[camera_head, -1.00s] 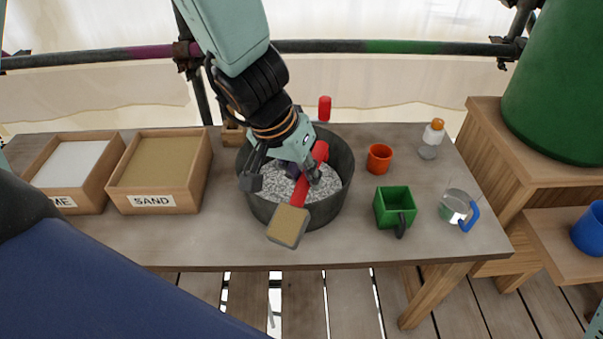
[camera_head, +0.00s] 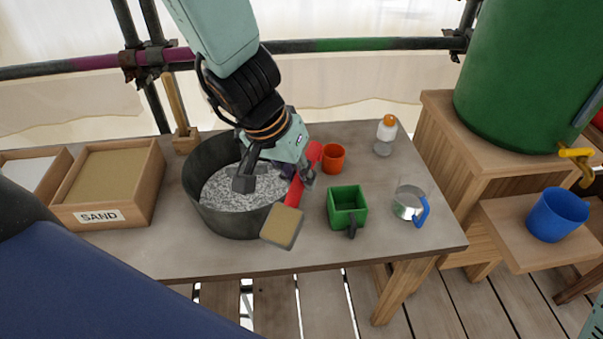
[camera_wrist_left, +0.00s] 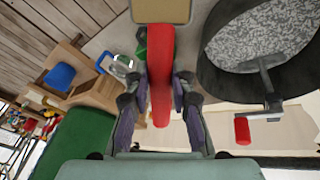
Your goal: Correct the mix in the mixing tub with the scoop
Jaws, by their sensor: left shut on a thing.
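My left gripper (camera_head: 298,172) is shut on the red handle of the scoop (camera_head: 307,168). The scoop's pan holds level tan material and hangs by the right front rim of the mixing tub in the head view. In the left wrist view the red handle (camera_wrist_left: 160,70) runs between the fingers, with the pan at the top edge. The mixing tub (camera_head: 212,222) is dark grey and holds a speckled grey-white mix (camera_head: 235,195). The wrist view also shows a grey crank with a red grip (camera_wrist_left: 243,130) at the tub. My right gripper is not in view.
The sand box (camera_head: 140,205) stands left of the tub, beside a box of white powder (camera_head: 25,172). A green square cup (camera_head: 347,205), orange cup (camera_head: 334,160), clear jug (camera_head: 408,203) and orange-capped bottle (camera_head: 385,135) stand to the right. A blue cup (camera_head: 557,215) stands on a side shelf.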

